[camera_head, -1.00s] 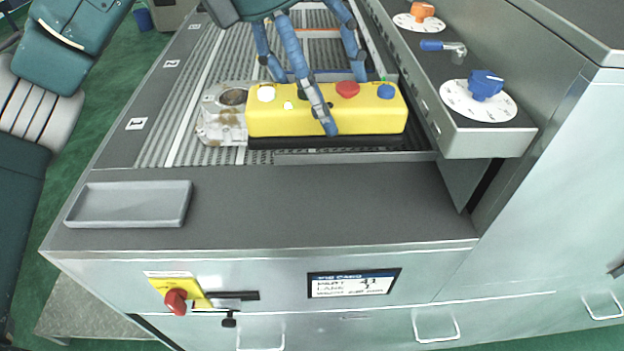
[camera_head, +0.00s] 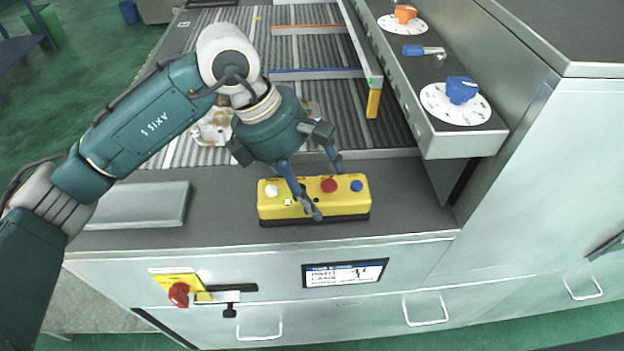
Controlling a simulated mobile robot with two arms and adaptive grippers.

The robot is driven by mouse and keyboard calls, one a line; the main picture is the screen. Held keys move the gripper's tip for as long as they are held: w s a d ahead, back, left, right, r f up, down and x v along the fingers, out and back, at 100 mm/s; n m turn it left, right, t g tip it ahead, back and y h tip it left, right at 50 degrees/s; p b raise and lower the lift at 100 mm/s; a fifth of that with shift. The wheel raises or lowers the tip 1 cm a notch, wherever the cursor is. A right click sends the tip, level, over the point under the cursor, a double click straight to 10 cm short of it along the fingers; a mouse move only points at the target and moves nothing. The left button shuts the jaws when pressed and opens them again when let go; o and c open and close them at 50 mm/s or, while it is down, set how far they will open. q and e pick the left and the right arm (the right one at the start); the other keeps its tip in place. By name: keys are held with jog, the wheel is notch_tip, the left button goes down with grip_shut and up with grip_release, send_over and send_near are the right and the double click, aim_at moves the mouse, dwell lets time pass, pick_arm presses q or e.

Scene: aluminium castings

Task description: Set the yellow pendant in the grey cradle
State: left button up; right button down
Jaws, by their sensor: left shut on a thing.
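The yellow pendant (camera_head: 348,205), a long box with a dark underside and white, red and blue buttons on top, is over the dark front ledge, right of the cradle. My left gripper (camera_head: 316,194) is shut on it from above, with fingers across its middle. I cannot tell whether its underside touches the ledge. The grey cradle (camera_head: 150,207), a shallow rectangular tray, lies at the left of the ledge. Its left part is hidden behind my left arm, and it looks empty where it shows. My right gripper is not in view.
A metal casting (camera_head: 213,128) on the ribbed bed is partly hidden by my arm. A raised control panel with an orange knob (camera_head: 405,14), blue lever (camera_head: 413,50) and blue knob (camera_head: 461,89) stands at right. The ledge (camera_head: 225,210) is clear between cradle and pendant.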

pick_arm(q)
jog(key=shift+f+b, duration=0.35)
jog(key=o, duration=1.6)
jog(key=shift+s, duration=0.1)
jog(key=shift+r, duration=0.1)
